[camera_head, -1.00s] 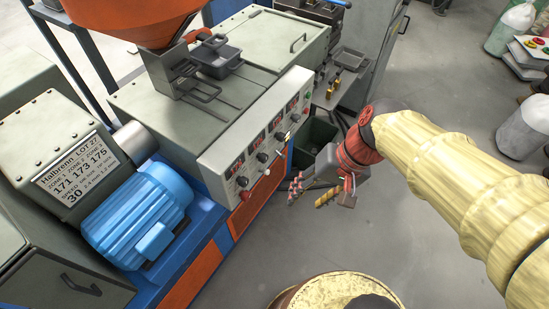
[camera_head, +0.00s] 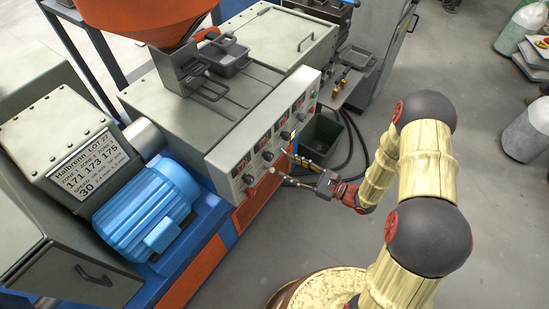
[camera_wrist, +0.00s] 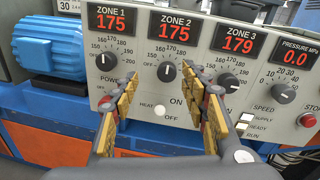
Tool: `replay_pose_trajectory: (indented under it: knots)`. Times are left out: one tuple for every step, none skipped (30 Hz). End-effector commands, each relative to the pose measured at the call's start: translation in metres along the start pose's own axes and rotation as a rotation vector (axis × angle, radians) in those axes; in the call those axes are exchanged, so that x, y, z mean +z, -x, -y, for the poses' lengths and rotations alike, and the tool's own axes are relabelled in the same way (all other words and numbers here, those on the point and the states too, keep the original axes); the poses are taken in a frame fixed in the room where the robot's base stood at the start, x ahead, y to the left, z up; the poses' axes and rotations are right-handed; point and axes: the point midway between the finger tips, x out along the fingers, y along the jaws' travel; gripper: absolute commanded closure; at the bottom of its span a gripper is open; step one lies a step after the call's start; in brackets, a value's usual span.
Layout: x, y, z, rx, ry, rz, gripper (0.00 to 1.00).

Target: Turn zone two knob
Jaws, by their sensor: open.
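The zone 2 knob (camera_wrist: 166,71) is a dark round knob under the red ZONE 2 display (camera_wrist: 174,27), which reads 175. Its white mark points roughly up. In the head view the zone 2 knob (camera_head: 267,156) is small on the control panel (camera_head: 221,162). My gripper (camera_wrist: 159,80) is open and empty in front of the panel, its yellow-padded fingers to the left and right of this knob in the wrist view. I cannot tell whether the tips reach beside it. The gripper (camera_head: 281,165) shows low at the panel in the head view.
The zone 1 knob (camera_wrist: 106,62) and zone 3 knob (camera_wrist: 228,83) flank it; their displays read 175 and 179. A white heat button (camera_wrist: 159,110) lies below. A card (camera_head: 78,168) lists 171 173 175. A dark bin (camera_head: 322,139) stands beyond the gripper.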

Motion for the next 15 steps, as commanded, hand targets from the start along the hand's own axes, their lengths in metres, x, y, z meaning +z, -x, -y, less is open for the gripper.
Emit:
replay_pose_trajectory:
  knots:
    - [-0.008, 0.003, 0.002, -0.029, -0.017, -0.002, 0.55]
    - [-0.012, 0.004, 0.003, -0.042, -0.024, -0.002, 0.55]
    - [-0.015, 0.005, 0.005, -0.056, -0.029, -0.004, 0.55]
    - [-0.017, 0.005, 0.005, -0.063, -0.032, -0.004, 0.55]
    - [-0.018, 0.004, 0.006, -0.066, -0.034, -0.005, 0.55]
    - [-0.019, 0.001, 0.006, -0.069, -0.035, -0.005, 0.55]
    - [-0.020, -0.002, 0.006, -0.069, -0.035, -0.005, 0.55]
    - [-0.020, -0.005, 0.006, -0.069, -0.034, -0.005, 0.55]
    - [-0.020, -0.010, 0.006, -0.067, -0.034, -0.004, 0.55]
    - [-0.020, -0.014, 0.006, -0.066, -0.033, -0.004, 0.55]
    - [-0.020, -0.019, 0.006, -0.066, -0.033, -0.004, 0.55]
    - [-0.020, -0.025, 0.007, -0.065, -0.033, -0.004, 0.55]
    - [-0.020, -0.030, 0.007, -0.066, -0.033, -0.004, 0.55]
    - [-0.020, -0.035, 0.007, -0.065, -0.033, -0.004, 0.55]
    - [-0.020, -0.041, 0.008, -0.065, -0.033, -0.004, 0.55]
